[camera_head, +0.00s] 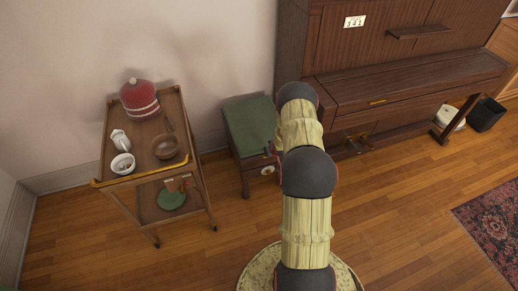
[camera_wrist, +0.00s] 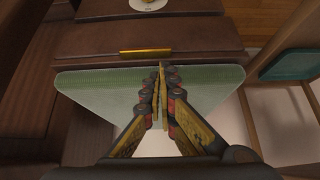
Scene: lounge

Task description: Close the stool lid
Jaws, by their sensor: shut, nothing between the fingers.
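The stool (camera_head: 257,181) is a dark wooden box between the trolley and the piano in the head view. Its green lid (camera_head: 247,125) shows as a sloping panel at the wall side; my arm covers part of its right side.
A wooden trolley (camera_head: 98,183) with a red pot (camera_head: 139,99) and bowls stands left of the stool. The brown piano (camera_head: 410,88) stands close on the right, the wall behind. The wooden floor (camera_head: 400,220) is clear in front of the piano.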

